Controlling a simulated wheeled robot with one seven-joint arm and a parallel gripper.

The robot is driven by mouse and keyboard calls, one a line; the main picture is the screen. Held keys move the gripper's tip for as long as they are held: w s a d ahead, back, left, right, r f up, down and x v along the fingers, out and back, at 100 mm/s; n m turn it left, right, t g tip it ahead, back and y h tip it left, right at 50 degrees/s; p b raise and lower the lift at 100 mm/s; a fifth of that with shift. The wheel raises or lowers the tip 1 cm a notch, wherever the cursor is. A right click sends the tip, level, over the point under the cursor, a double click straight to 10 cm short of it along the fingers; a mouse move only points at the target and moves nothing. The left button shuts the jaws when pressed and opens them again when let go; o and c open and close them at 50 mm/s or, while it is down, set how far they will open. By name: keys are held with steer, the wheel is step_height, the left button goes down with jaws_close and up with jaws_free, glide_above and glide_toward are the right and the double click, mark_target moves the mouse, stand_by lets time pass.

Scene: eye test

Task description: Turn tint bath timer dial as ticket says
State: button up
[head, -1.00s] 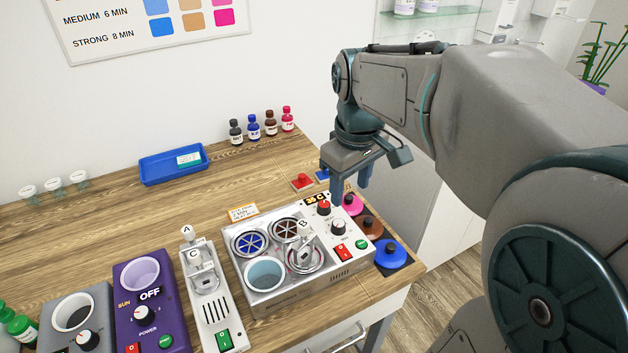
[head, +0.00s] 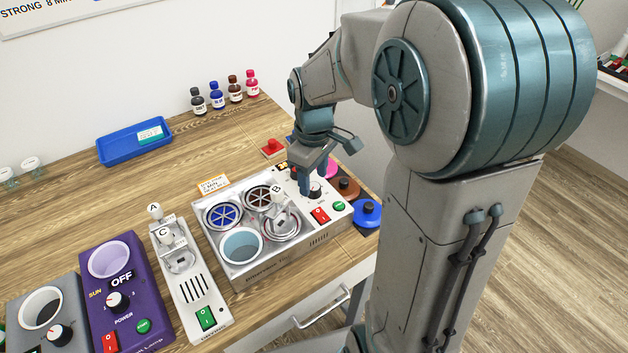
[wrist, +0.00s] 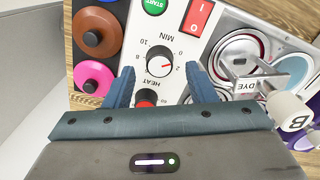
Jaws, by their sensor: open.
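The tint bath unit (head: 262,272) is a silver box with several round wells and a white control panel. A red-topped HEAT knob (wrist: 146,97) is partly hidden by my gripper. The orange-edged ticket (head: 213,185) stands behind the unit; its print seems to include "MIN", the number is uncertain.
A red switch (wrist: 197,17) and green START button (wrist: 155,5) are near the dial. Pink (wrist: 94,77) and brown (wrist: 97,34) knobbed lids lie alongside. A purple lamp unit (head: 140,310) stands left.

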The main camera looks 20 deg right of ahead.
steer(key=shift+f, duration=1.05)
steer(key=c, duration=1)
steer(key=shift+m, duration=0.4)
steer(key=m+b, duration=0.1)
steer(key=m, duration=0.7)
steer(key=shift+m, duration=0.4)
